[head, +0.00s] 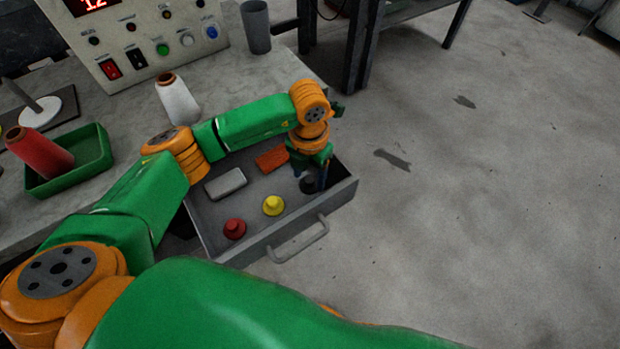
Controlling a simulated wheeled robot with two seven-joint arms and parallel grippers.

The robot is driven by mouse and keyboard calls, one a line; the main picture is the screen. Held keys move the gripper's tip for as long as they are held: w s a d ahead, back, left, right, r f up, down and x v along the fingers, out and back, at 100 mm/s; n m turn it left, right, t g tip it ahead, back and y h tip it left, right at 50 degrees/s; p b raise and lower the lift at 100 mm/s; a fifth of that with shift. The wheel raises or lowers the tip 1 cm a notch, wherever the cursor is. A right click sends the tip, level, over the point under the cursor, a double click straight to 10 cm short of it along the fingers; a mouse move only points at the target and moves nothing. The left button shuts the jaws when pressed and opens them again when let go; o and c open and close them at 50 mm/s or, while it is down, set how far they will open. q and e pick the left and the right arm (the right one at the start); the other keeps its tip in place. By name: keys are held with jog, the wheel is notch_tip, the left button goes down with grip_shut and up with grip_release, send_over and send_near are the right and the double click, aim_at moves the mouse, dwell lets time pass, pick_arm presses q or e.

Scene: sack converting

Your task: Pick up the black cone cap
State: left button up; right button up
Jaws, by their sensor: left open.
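The black cone cap (308,186) stands in the open grey drawer (214,221), near its right end. My left gripper (320,181) points down into the drawer at the cap, with its fingers open. The fingers partly cover the cap, and I cannot tell whether they touch it. A yellow cap (273,206) and a red cap (235,229) stand in the same drawer, to the left of the black one. My right gripper does not show.
The drawer also holds a light grey block (226,183) and an orange-red block (272,159). Its handle (300,243) sticks out in front. On the bench are a white cone (178,100), a green tray (88,160) with a red cone (40,149), a grey cup (256,28) and a control panel (140,35).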

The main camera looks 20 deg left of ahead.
pick_arm(q)
jog(key=shift+w+f, duration=0.15)
jog(key=shift+f, duration=0.3)
grip_shut()
